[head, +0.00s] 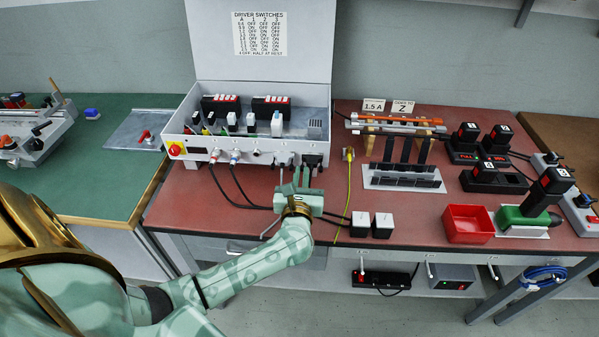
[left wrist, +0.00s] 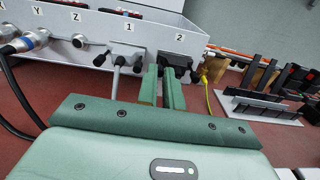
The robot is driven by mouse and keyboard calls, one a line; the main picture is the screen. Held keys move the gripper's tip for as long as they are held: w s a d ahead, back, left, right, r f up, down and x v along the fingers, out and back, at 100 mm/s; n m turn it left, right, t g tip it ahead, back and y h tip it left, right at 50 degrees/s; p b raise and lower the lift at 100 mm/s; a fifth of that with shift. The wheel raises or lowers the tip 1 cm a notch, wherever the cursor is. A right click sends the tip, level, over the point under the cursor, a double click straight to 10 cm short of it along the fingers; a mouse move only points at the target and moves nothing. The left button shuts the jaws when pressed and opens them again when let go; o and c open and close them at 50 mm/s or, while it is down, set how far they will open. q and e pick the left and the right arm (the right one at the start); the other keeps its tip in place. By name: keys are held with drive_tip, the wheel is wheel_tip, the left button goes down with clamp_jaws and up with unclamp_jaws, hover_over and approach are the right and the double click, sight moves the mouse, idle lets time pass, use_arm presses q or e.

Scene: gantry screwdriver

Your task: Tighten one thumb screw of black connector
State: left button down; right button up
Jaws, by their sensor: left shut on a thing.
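The black connector (head: 312,161) is plugged into the front of the control box, at the right end; in the left wrist view the connector (left wrist: 177,60) sits under label 2. My left gripper (head: 301,176) reaches up to it from the front. In the left wrist view its two green fingers (left wrist: 161,72) stand close together at the connector's left side, shut on its left thumb screw, which the fingertips mostly hide. The other thumb screw (left wrist: 196,76) shows at the connector's right side, clear of the fingers. My right gripper is in neither view.
A grey connector (head: 284,160) is plugged in just left of the fingers. Black cables (head: 240,187) hang from the box (head: 246,148) front. A yellow cable (head: 348,190) lies to the right. Two white-topped blocks (head: 383,226) and a red tray (head: 467,225) stand along the bench front.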

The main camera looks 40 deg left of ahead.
use_arm(q)
drive_tip(key=m+p, duration=0.2)
drive_tip(key=m, duration=0.2)
drive_tip(key=shift+d+m+p, duration=0.1)
drive_tip(key=shift+m+p, duration=0.2)
drive_tip(key=m+p, duration=0.2)
drive_tip(key=m, duration=0.1)
drive_tip(key=shift+m, duration=0.4)
drive_tip(key=m+p, duration=0.2)
drive_tip(key=m, duration=0.2)
drive_tip(key=shift+f, duration=0.1)
drive_tip(key=m+p, duration=0.1)
drive_tip(key=m, duration=0.3)
drive_tip(key=shift+p, duration=0.35)
drive_tip(key=m+p, duration=0.1)
drive_tip(key=m, duration=0.3)
drive_tip(key=shift+m, duration=0.3)
drive_tip(key=m+p, duration=0.1)
drive_tip(key=m, duration=0.2)
drive_tip(key=shift+s+f+m, duration=0.1)
drive_tip(key=shift+m, duration=0.2)
drive_tip(key=m+p, duration=0.1)
drive_tip(key=m, duration=0.3)
drive_tip(key=shift+m, duration=1.9)
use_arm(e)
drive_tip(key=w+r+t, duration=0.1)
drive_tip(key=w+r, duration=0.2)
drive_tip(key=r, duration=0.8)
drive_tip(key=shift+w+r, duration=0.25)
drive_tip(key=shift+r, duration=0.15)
